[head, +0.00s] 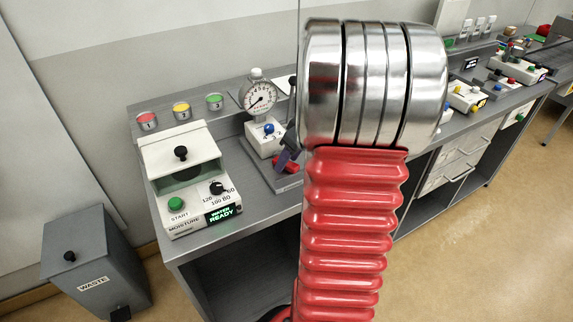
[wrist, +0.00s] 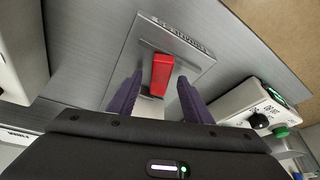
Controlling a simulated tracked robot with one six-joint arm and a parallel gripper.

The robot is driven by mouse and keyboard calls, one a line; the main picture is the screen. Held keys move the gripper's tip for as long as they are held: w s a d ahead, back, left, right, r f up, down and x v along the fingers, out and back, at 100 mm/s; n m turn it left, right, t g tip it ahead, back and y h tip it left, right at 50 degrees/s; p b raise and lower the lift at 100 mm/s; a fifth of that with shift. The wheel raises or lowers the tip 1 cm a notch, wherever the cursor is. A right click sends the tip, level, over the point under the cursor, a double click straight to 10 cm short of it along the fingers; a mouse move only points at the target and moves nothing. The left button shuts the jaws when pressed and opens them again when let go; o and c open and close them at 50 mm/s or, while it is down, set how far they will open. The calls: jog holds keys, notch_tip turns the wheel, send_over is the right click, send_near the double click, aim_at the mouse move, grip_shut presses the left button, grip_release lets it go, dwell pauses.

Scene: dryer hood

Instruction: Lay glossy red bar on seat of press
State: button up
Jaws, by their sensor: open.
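The glossy red bar (wrist: 161,75) lies on a grey plate (wrist: 190,60) with lettering along one edge, in the wrist view. In the head view a bit of the red bar (head: 287,167) shows beside the press, a grey base plate (head: 262,172) with a white block and a round dial gauge (head: 259,98). My gripper (wrist: 159,80) is open, its purple fingers apart on both sides of the bar, with gaps visible. In the head view the gripper (head: 289,151) is mostly hidden behind my arm. I cannot tell how exactly the bar rests.
A white moisture tester (head: 185,180) with a green button and lit display stands left of the press. Red, yellow and green cups (head: 181,109) stand behind it. A grey waste bin (head: 95,265) is on the floor. Button boxes (head: 468,97) stand farther right along the bench.

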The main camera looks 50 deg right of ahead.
jog(key=shift+w+f, duration=0.1)
jog(key=shift+f, duration=0.15)
jog(key=shift+c, duration=0.4)
grip_shut()
dwell(0.4)
